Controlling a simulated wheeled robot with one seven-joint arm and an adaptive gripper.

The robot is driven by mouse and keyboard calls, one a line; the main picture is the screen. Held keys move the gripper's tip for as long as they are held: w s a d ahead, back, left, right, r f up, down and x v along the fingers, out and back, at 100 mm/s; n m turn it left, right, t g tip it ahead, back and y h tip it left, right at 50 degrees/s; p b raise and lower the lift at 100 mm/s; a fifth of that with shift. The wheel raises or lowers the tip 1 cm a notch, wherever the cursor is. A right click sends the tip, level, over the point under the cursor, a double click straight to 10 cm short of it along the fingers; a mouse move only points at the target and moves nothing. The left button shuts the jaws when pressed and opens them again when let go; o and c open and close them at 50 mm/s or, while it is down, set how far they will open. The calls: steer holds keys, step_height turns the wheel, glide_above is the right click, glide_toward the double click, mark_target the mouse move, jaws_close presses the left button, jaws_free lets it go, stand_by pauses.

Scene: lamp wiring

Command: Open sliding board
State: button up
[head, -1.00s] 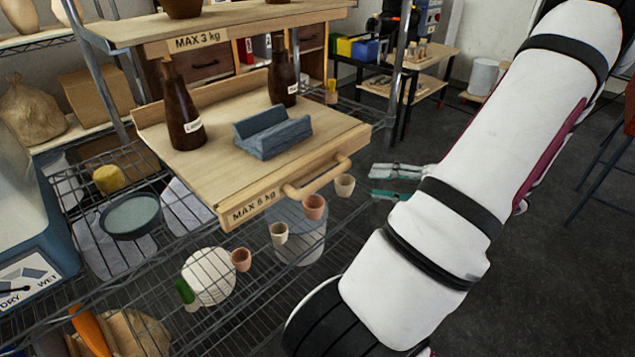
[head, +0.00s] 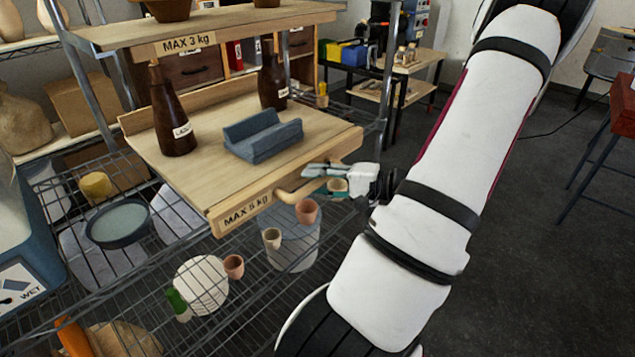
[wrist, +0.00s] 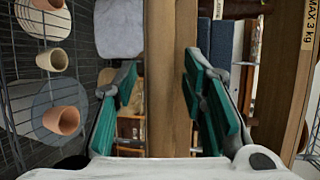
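The sliding board (head: 215,180) is a light wooden shelf marked MAX 5 kg, with a round wooden handle (head: 287,196) along its front edge. Two dark brown bottles (head: 174,125) and a blue-grey cradle (head: 263,138) rest on it. My gripper (head: 318,177) is at the right part of the handle and hides some of it. In the wrist view my gripper (wrist: 163,95) is open, with green pads on both sides of the board's wooden front (wrist: 160,60). Gaps show beside the wood. I cannot tell whether either pad touches the handle.
Small pots (head: 307,211) hang or stand below the board's front, close under my gripper. A wire shelf (head: 200,325) lies below. An upper board (head: 215,30) marked MAX 3 kg is above. Metal posts (head: 385,80) frame the rack. Floor on the right is mostly clear.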

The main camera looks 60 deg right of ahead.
steer(key=shift+w, duration=0.1)
jaws_close()
